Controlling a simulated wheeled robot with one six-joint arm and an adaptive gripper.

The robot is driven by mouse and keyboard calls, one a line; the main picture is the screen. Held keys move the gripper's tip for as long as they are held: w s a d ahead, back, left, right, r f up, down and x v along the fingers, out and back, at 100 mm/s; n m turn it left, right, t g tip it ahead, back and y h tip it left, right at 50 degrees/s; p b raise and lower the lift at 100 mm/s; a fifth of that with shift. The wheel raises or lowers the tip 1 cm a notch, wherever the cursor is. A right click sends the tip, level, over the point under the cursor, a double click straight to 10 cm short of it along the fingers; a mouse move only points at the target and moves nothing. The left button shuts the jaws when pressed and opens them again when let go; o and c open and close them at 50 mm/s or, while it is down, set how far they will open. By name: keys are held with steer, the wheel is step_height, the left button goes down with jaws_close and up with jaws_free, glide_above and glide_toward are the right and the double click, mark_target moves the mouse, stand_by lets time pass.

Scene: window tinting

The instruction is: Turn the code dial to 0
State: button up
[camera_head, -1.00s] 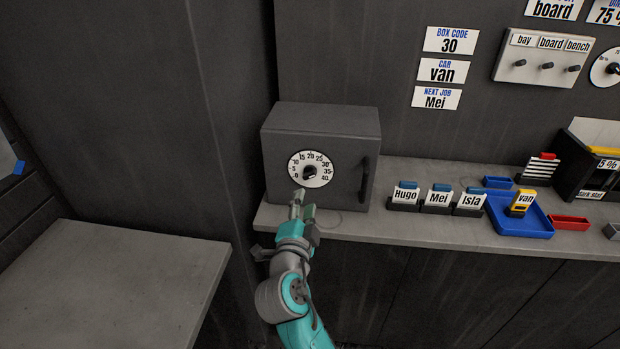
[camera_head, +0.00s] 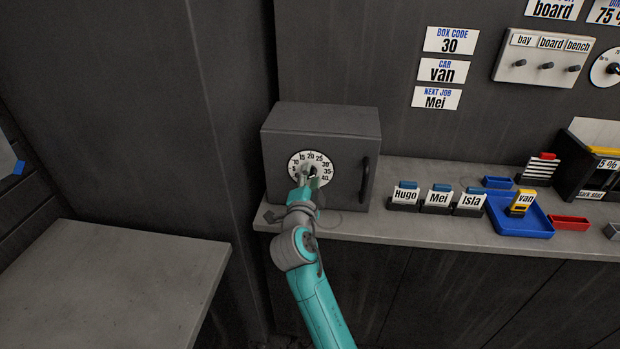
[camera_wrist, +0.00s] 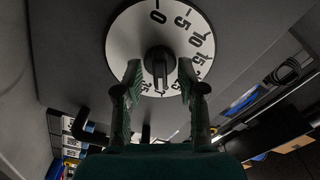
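The code dial (camera_wrist: 128,40) is a white disc with black numbers on the front of the grey box (camera_head: 330,122). Its black knob (camera_wrist: 159,60) sits at the centre. In the wrist view 0 is near the top of the disc, followed by 5, 10 and 15 down the right side. My gripper (camera_wrist: 160,75) is open, with one green finger on each side of the knob and a visible gap to both. In the head view my gripper (camera_head: 309,174) covers the knob and the lower dial. I cannot tell which number the knob points at.
The box has a dark handle (camera_head: 365,182) right of the dial. Name holders and a blue tray (camera_head: 538,228) stand farther right on the grey counter (camera_head: 345,226). A wall sign (camera_head: 451,40) reads BOX CODE 30. The counter in front of the box is mostly clear.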

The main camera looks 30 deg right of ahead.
jaws_close()
